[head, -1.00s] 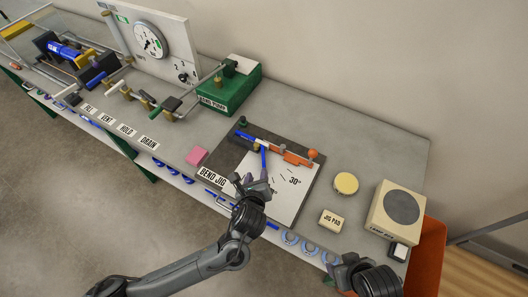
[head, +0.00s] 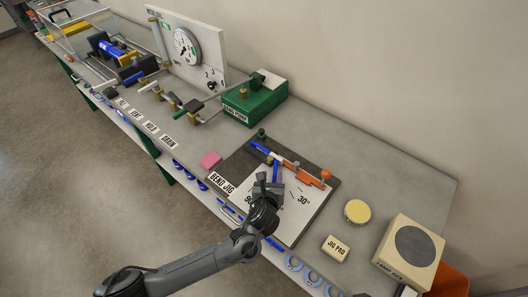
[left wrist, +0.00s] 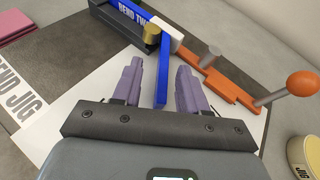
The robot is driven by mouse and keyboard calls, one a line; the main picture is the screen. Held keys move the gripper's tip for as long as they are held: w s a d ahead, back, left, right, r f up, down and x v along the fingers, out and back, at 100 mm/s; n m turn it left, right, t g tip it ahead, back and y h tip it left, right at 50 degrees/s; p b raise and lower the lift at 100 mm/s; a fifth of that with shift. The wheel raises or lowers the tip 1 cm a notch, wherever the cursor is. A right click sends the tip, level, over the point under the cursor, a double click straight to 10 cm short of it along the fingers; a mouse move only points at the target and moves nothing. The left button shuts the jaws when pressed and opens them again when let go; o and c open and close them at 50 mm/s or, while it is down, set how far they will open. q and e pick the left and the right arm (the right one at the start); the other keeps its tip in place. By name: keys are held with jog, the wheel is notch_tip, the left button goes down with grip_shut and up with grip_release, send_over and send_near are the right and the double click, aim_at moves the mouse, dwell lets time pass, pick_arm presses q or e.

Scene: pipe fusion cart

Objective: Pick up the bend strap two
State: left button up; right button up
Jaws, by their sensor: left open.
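The blue bend strap two (left wrist: 161,75) lies in the bend jig (head: 325,199), its label "BEND TWO" readable in the left wrist view. One blue leg runs along the jig bar, and another points out over the white plate toward me; in the head view this leg (head: 276,169) shows just beyond my gripper. My left gripper (left wrist: 158,82) is open, with its purple fingers on either side of that leg and a gap to each. It also shows in the head view (head: 268,180), over the jig plate. My right gripper is not clearly in view.
An orange lever with a ball knob (left wrist: 303,84) stands right of the fingers. A brass post (left wrist: 151,34) is close beyond them. A pink block (head: 210,160), yellow disc (head: 358,211), jig pad (head: 335,247) and green bend pump (head: 254,104) surround the jig.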

aim_at(275, 171)
pick_arm(q)
jog(key=shift+d+b+x, duration=0.15)
jog(key=shift+b+x, duration=0.1)
jog(key=shift+x, duration=0.9)
jog(key=shift+d+b+x, duration=0.1)
jog(key=shift+b+x, duration=0.1)
jog(key=shift+x, duration=0.95)
jog(key=shift+r, duration=0.1)
grip_shut()
